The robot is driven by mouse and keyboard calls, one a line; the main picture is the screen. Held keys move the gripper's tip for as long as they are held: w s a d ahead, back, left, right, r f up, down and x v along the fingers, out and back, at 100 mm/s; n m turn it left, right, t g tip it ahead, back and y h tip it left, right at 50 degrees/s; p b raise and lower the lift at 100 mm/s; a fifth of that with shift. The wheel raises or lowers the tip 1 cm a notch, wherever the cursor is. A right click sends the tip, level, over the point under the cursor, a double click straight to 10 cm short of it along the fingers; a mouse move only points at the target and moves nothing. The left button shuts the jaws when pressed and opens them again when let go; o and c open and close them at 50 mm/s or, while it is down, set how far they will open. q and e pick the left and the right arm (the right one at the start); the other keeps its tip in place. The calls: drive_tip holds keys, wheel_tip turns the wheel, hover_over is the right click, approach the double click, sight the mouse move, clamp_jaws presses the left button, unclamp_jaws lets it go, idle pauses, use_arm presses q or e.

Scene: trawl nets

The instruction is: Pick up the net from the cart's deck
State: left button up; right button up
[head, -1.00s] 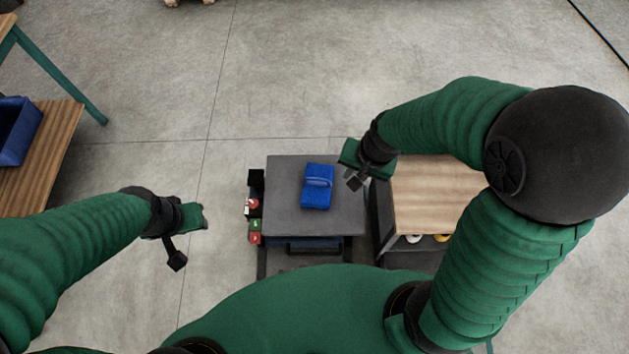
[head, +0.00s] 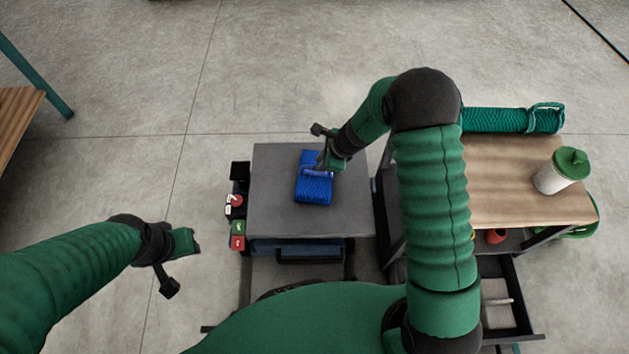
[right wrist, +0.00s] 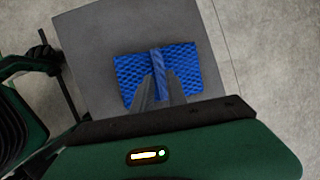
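The net is a blue folded bundle (head: 313,187) with a band across its middle. It lies on the grey deck of the cart (head: 275,215). My right gripper (head: 323,163) is low over the net, at its far right part in the head view. In the right wrist view the net (right wrist: 190,72) lies under the gripper (right wrist: 160,75), with one grey finger on each side of the blue band. The fingers look apart, and whether they touch the band is hard to see. My left gripper (head: 196,242) is off to the left, away from the cart; its fingers are too small to judge.
A wood-topped cart (head: 510,190) stands at the right with a teal rolled net (head: 495,120), a white jar with a green lid (head: 562,172) and an open drawer (head: 510,300). Red and green buttons (head: 237,235) sit on the deck cart's left side. Floor beyond is clear.

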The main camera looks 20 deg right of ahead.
sight(316, 173)
drive_tip(key=shift+w+a+f, duration=0.1)
drive_tip(key=shift+w+f, duration=0.05)
drive_tip(key=shift+f, duration=0.25)
drive_tip(key=b+x, duration=0.2)
drive_tip(key=x, duration=0.1)
drive_tip(key=b+x, duration=0.1)
drive_tip(key=x, duration=0.1)
drive_tip(key=shift+d+f, duration=0.15)
drive_tip(key=shift+d, duration=0.2)
drive_tip(key=shift+a+r, duration=0.25)
drive_tip(key=shift+w, duration=0.1)
drive_tip(key=c, duration=0.4)
drive_tip(key=shift+d, duration=0.15)
